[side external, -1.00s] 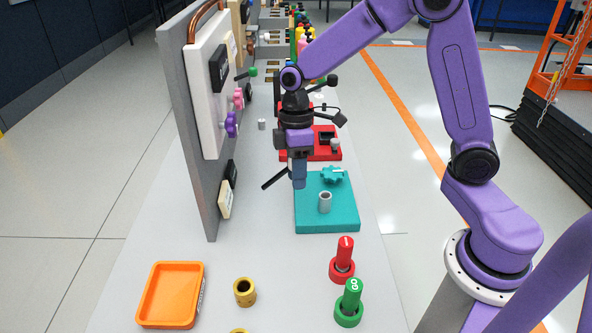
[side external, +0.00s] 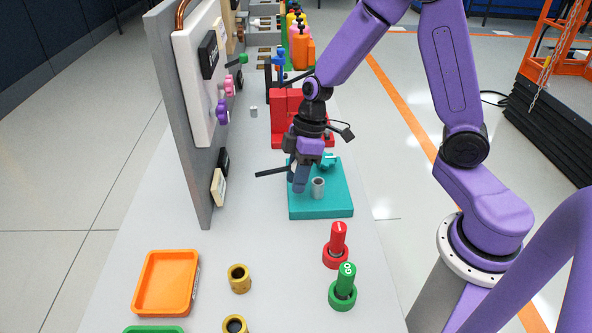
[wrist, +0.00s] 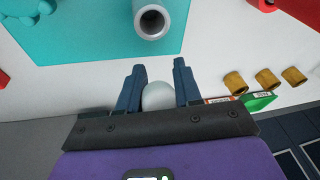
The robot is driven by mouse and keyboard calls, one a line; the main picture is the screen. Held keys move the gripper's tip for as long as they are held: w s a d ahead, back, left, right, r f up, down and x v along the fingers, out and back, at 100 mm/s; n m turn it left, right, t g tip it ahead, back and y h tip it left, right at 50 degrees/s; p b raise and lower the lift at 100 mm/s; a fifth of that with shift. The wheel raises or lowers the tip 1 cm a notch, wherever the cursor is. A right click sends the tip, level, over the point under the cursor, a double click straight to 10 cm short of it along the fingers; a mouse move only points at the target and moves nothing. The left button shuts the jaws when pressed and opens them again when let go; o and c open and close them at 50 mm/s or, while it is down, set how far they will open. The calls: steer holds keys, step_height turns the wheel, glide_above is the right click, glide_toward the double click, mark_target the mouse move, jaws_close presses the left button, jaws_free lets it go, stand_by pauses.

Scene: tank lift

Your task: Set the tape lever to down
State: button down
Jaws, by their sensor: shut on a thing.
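My gripper (side external: 298,185) points down at the left edge of the turquoise plate (side external: 322,208), slightly tilted. In the wrist view my gripper (wrist: 160,82) has its fingers on both sides of a pale grey rounded piece (wrist: 158,97) and is shut on it. The dark mount hides part of this piece, so I cannot tell what it joins. A dark rod (side external: 270,173) sticks out left beside my gripper. I cannot make out a marked tape lever. A lever with a green knob (side external: 243,58) stands out from the upright panel (side external: 203,175).
A grey cylinder (side external: 318,187) stands on the turquoise plate, close to my gripper. A red block (side external: 285,108) stands behind. A red button (side external: 337,240), a green GO button (side external: 345,280), brass cups (side external: 239,279) and an orange tray (side external: 166,283) are nearer. The table between panel and plate is mostly clear.

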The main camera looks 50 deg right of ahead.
steer(key=shift+w+a+f, duration=0.15)
steer(key=shift+w, duration=0.15)
steer(key=c, duration=0.8)
jaws_free()
steer(key=shift+s, duration=0.1)
steer(key=v, duration=1.7)
steer(key=shift+s+r, duration=0.1)
steer(key=shift+r, duration=0.1)
